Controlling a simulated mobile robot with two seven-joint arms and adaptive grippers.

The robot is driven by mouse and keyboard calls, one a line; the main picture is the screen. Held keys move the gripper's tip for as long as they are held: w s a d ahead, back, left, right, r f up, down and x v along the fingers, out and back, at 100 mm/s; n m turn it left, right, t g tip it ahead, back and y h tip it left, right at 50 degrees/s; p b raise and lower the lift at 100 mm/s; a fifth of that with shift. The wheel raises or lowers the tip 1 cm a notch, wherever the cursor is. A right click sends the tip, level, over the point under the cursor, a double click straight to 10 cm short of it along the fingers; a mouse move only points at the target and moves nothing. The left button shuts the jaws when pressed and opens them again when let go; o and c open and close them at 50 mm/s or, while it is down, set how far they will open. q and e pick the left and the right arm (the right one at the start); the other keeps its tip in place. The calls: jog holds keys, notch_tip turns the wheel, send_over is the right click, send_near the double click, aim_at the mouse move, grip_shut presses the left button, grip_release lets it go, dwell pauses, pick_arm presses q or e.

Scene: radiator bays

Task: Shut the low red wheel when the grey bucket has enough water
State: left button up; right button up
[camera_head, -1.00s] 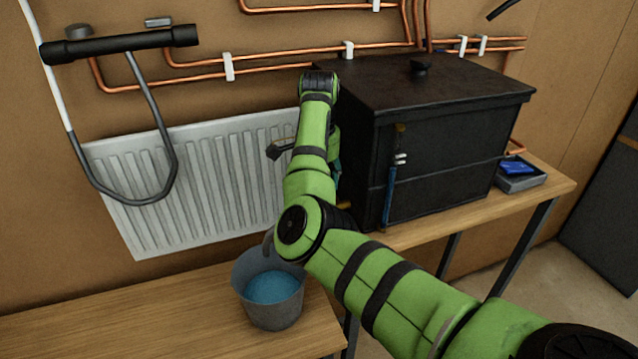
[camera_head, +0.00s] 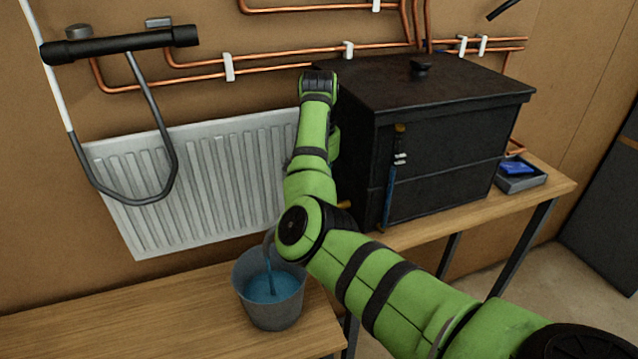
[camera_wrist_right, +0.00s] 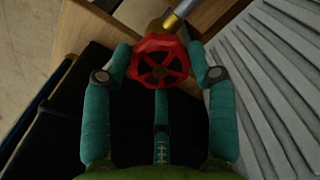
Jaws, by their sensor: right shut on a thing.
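The grey bucket (camera_head: 272,313) stands upright on the near wooden bench, below my right forearm. Blue water (camera_head: 262,287) lies in it, its surface below the rim, and a thin blue stream (camera_head: 269,277) falls into it. The low red wheel (camera_wrist_right: 160,61) shows in the right wrist view, on a metal stem. My right gripper (camera_wrist_right: 165,66) is shut on the wheel, with its teal fingers on both sides. In the head view my green arm hides the wheel and the fingers. My left gripper is not in view.
A white radiator (camera_head: 195,180) is on the wall behind the bucket. A black tank (camera_head: 440,125) stands right of my arm, with a blue gauge tube (camera_head: 389,195) on its front. A grey tray (camera_head: 521,180) holds a blue thing. The near bench (camera_head: 130,315) is clear left of the bucket.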

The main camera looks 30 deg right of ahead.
jog(key=shift+f+n, duration=0.1)
jog(key=shift+n, duration=0.9)
jog(key=o, duration=1.2)
jog(key=shift+c, duration=0.2)
jog(key=shift+w, duration=0.1)
notch_tip(320, 180, up, 12)
